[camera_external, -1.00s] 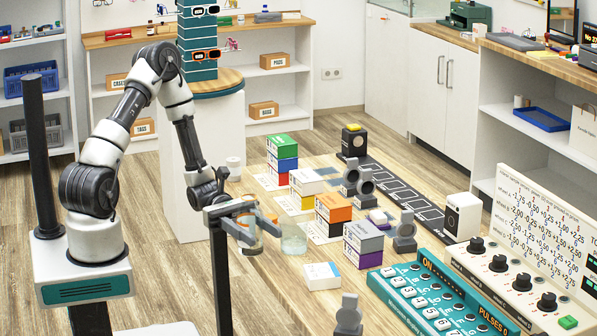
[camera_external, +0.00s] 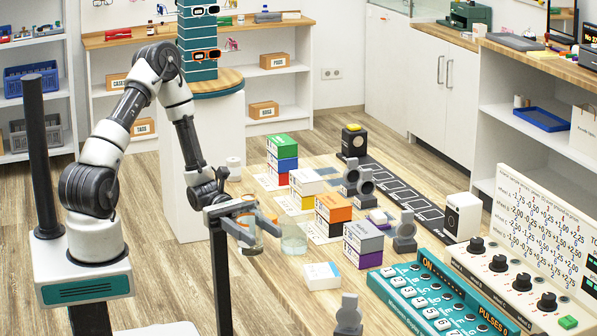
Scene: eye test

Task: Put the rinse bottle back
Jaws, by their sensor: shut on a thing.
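My gripper (camera_external: 256,229) is at the end of the lowered arm, above the left part of the wooden table. It is shut on a small clear vessel with an orange-brown band, seemingly the rinse bottle (camera_external: 250,246). The fingers hide part of it, and I cannot tell whether its bottom touches the table. A clear glass jar (camera_external: 293,239) stands just right of the fingers, close to them. No label on either vessel is readable.
Stacked coloured boxes (camera_external: 362,243) stand right of the jar. Grey stands (camera_external: 404,232), a dark marked strip (camera_external: 400,190) and a teal keypad panel (camera_external: 425,300) lie farther right. A white roll-like item (camera_external: 233,168) is behind the gripper.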

